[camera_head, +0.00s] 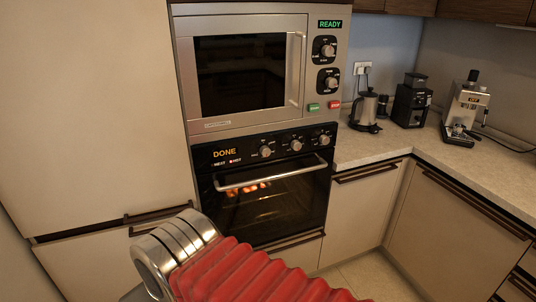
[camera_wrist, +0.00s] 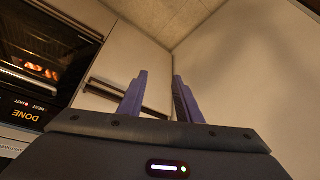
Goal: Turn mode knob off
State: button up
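The built-in oven (camera_head: 265,200) has a black panel with three round silver knobs: left (camera_head: 265,151), middle (camera_head: 296,145) and right (camera_head: 324,140). Their labels are too small to tell which is the mode knob. The oven display (camera_head: 224,152) reads DONE, and a red HOT light shows beside it. The oven (camera_wrist: 45,60) appears at the left of the wrist view, with its text upside down. My gripper (camera_wrist: 160,88) is open, its two purple fingers apart with nothing between them. It is away from the knobs; the head view does not show its fingers.
A microwave (camera_head: 243,75) above has two knobs, a READY display and green and red buttons. A kettle (camera_head: 366,110), grinder (camera_head: 411,100) and coffee machine (camera_head: 465,110) stand on the counter (camera_head: 380,147). The oven door handle (camera_head: 270,177) sticks out below the panel.

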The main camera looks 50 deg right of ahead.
jog(key=shift+o, duration=1.4)
jog(key=shift+w+d, duration=0.3)
jog(key=shift+w, duration=0.05)
jog(key=shift+o, duration=0.5)
jog(key=w+d+r+m+t+h, duration=0.1)
jog(key=w+d+m+t+h, duration=0.1)
jog(key=w+d, duration=0.8)
jog(key=shift+d+r+m+h, duration=0.15)
jog(key=shift+d+m+h, duration=0.35)
jog(key=shift+m, duration=0.7)
jog(key=m+t+h, duration=0.6)
jog(key=m+t, duration=0.2)
jog(key=m, duration=0.2)
send_near(267, 152)
jog(key=v, duration=0.5)
jog(key=shift+s+d, duration=0.1)
jog(key=shift+d, duration=0.1)
jog(key=x, duration=1.4)
jog(key=shift+a, duration=0.15)
